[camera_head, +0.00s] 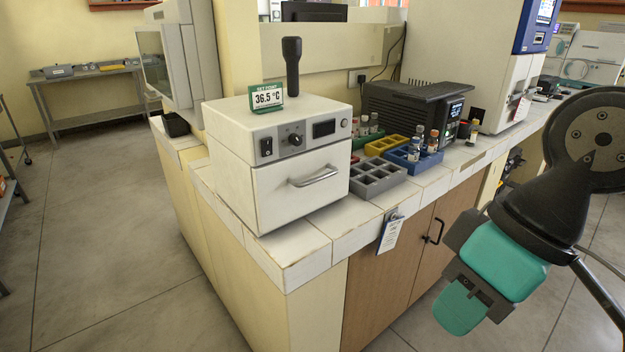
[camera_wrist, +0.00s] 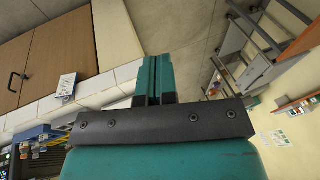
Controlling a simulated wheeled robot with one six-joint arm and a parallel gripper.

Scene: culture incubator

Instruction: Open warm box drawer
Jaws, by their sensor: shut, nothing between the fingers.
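The warm box (camera_head: 275,160) is a cream-white box on the tiled counter, with a set-point card (camera_head: 265,97) reading 36.5 °C on top. Its drawer front (camera_head: 300,190) has a silver bar handle (camera_head: 315,176) and looks shut. A switch, a knob and a dark display sit on the panel above the drawer. My gripper (camera_head: 461,306), teal and black, is at the lower right of the head view, in front of the counter and well apart from the box. In the wrist view, my gripper (camera_wrist: 154,82) has its two fingers together with nothing between them.
A grey rack (camera_head: 377,178) stands right beside the box, with a blue rack (camera_head: 412,154) of vials and a black device (camera_head: 415,108) beyond. A tag (camera_head: 391,233) hangs at the counter edge above brown cabinet doors (camera_head: 395,275). The floor (camera_head: 110,240) at left is clear.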

